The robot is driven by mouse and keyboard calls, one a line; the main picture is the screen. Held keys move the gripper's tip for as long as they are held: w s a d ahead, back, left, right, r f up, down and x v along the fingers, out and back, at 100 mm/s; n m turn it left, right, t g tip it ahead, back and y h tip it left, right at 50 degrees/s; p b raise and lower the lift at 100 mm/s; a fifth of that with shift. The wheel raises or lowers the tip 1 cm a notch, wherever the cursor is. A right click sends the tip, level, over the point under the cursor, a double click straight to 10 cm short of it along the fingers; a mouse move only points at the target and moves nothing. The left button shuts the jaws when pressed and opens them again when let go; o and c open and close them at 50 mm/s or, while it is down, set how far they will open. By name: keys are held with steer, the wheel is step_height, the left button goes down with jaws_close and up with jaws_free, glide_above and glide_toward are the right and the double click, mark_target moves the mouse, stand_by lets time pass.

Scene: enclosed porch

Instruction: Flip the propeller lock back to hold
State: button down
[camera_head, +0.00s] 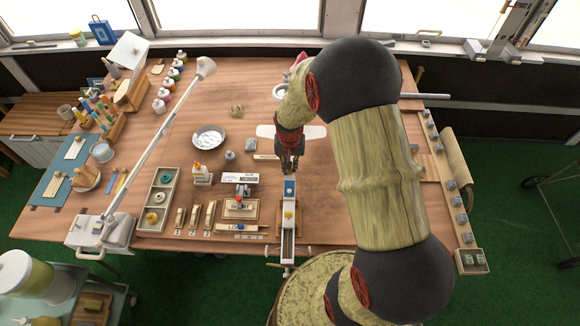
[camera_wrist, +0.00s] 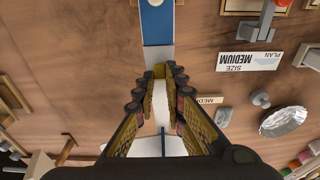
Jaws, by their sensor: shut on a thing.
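My gripper (camera_head: 289,168) is low over the middle of the table, at the far end of a long narrow white stand (camera_head: 288,247). Its fingers, also seen in the wrist view (camera_wrist: 160,75), are closed on a slim white part (camera_wrist: 160,100). A blue block (camera_head: 290,187) lies just in front of the fingertips, and its blue face with a pale round mark shows in the wrist view (camera_wrist: 156,28). A yellow piece (camera_head: 289,214) sits further along the stand. A white wing-like or propeller-like piece (camera_head: 316,132) spreads behind the gripper. I cannot make out the lock's position; the fingers hide the part they hold.
Left of the stand are a "MEDIUM" size card (camera_head: 240,178), a red-topped fixture (camera_head: 240,203) and a silver bowl (camera_head: 208,138). A grey-green compartment tray (camera_head: 158,200) lies further left. Bare wood lies right of the stand, partly under my arm.

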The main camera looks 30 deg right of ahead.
stand_by(0.3)
steer(key=c, duration=1.8)
jaws_free()
steer(key=shift+c, duration=0.2)
steer(key=shift+r, duration=0.1)
step_height(320, 180, up, 12)
steer(key=s, duration=0.1)
steer(key=shift+a, duration=0.45)
steer(key=shift+s+f, duration=0.1)
steer(key=shift+f, duration=0.1)
steer(key=shift+c, duration=0.4)
